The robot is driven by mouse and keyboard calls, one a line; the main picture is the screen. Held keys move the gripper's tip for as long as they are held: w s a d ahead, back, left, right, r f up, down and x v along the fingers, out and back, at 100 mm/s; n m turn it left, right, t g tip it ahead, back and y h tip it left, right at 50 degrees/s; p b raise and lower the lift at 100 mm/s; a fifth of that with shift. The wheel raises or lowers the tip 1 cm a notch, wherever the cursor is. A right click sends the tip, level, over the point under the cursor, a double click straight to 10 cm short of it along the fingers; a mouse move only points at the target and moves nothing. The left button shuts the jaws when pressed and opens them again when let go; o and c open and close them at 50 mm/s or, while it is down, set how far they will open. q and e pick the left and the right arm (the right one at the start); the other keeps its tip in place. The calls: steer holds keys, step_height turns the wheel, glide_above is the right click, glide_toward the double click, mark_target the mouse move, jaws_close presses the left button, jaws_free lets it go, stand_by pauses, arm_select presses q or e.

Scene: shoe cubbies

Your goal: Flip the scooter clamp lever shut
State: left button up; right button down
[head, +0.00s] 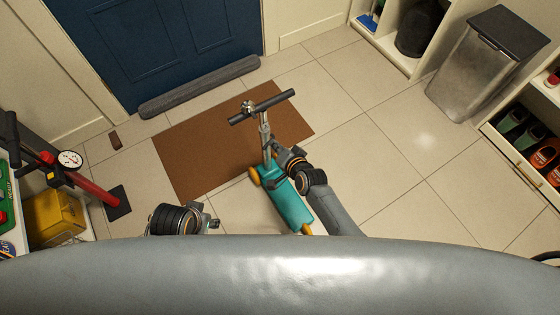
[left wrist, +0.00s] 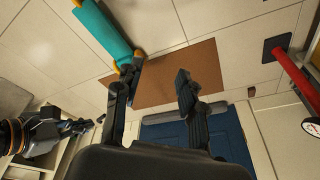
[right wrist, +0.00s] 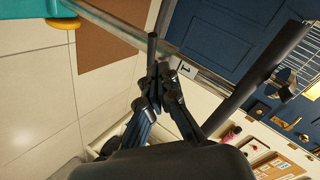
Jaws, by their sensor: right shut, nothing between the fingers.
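The teal scooter (head: 291,206) stands over the brown mat's edge, its grey stem (head: 265,138) rising to a dark handlebar (head: 261,107). The stem and one dark grip (right wrist: 262,78) show in the right wrist view. My right gripper (head: 283,155) is shut and empty beside the stem. Just beyond its fingertips (right wrist: 161,68) is a thin dark bar (right wrist: 151,48), perhaps the clamp lever; I cannot tell whether they touch. The clamp is not clear in any view. My left gripper (head: 212,221) is open and empty, left of the deck; the deck also shows in the left wrist view (left wrist: 103,30).
A brown doormat (head: 190,150) lies before the blue door (head: 160,40), with a grey draught roll (head: 200,86) along it. A red floor pump (head: 95,185) and yellow box (head: 54,217) stand left. A metal bin (head: 478,75) and shoe cubbies are right. Right-hand floor tiles are clear.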

arm_select(q)
steer(key=s+f+g+p, duration=0.1)
steer(key=s+f+p, duration=0.3)
steer(key=f, duration=1.2)
steer(key=shift+s+p, duration=0.35)
steer(key=shift+s, duration=1.25)
arm_select(e)
steer(key=s+r, duration=0.6)
steer(key=s, duration=0.3)
steer(key=shift+d, duration=0.25)
steer(key=shift+s, duration=0.15)
